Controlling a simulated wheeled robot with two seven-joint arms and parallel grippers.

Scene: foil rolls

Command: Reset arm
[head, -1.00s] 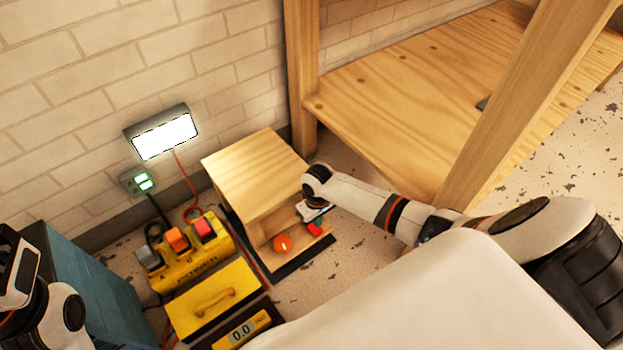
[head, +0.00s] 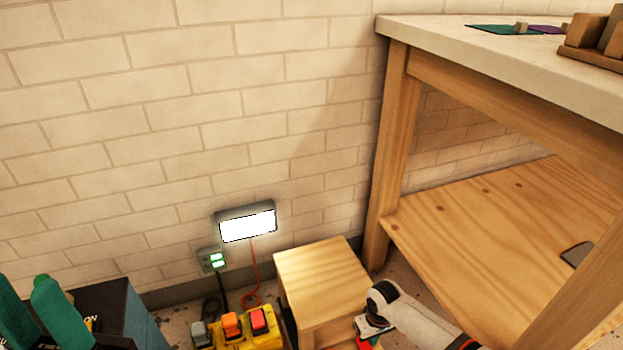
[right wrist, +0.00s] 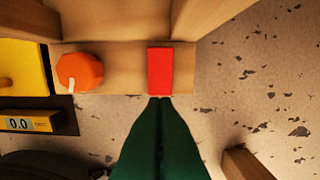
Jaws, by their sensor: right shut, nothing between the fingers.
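My right gripper (right wrist: 160,100) shows in the right wrist view with its green fingers pressed together and nothing between them. Its tips are at the near edge of a red rectangular block (right wrist: 160,71) on the wooden box's front ledge; I cannot tell whether they touch it. In the head view, my right wrist is at the bottom, beside the wooden box (head: 322,275), and its fingertips are hidden. My left gripper (head: 38,305) shows at the lower left of the head view, its two green fingers apart and empty.
An orange knob (right wrist: 80,72) sits left of the red block. A yellow unit with coloured switches (head: 245,328) stands left of the box. A lit panel (head: 248,223) hangs on the brick wall. A wooden workbench (head: 395,150) with a low shelf stands at right.

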